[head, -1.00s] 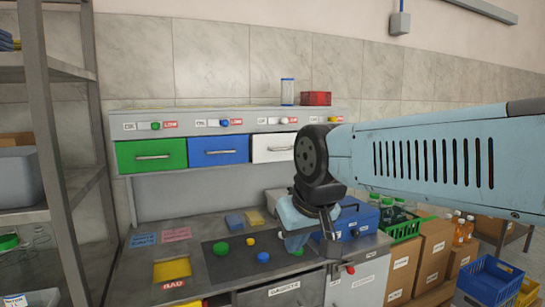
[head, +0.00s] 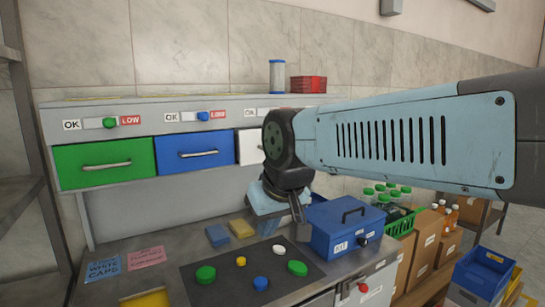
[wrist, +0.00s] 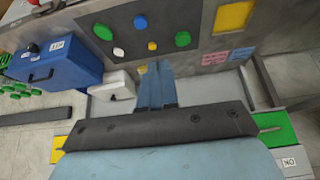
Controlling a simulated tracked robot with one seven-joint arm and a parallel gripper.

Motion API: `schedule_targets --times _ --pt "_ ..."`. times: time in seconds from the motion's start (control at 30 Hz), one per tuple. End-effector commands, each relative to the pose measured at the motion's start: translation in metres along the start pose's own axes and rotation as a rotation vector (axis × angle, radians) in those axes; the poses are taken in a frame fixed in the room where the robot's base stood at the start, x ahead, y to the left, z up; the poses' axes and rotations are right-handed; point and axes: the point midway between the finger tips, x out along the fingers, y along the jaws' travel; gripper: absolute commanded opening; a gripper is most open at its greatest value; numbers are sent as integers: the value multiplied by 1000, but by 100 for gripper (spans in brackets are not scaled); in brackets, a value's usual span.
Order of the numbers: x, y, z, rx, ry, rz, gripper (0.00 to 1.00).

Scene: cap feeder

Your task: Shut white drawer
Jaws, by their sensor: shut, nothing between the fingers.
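The white drawer (head: 249,147) is in the row under the upper shelf, right of the blue drawer (head: 195,153). My arm hides most of its front and its handle in the head view, so I cannot tell how far it stands open. My gripper (head: 267,228) hangs below and a little right of the drawer's visible part, over the bench and apart from the drawer. In the wrist view its light-blue fingers (wrist: 157,70) are together and empty. The wrist housing hides the middle of the drawer row there.
The green drawer (head: 104,163) is at the left. A blue toolbox (head: 345,227) stands on the bench right of my gripper. Several coloured caps lie on the dark mat (head: 225,270). A small white box (wrist: 113,88) is beside the toolbox.

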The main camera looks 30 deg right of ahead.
Motion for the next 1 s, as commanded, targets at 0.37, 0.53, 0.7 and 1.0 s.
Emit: schedule_targets --times 0.37,0.53,0.7,1.0 --pt "7 14 -18 86 49 52 0" --pt "23 55 -65 301 208 163 0" --pt "37 106 -116 521 420 222 0" --pt "58 181 -180 819 745 100 0"
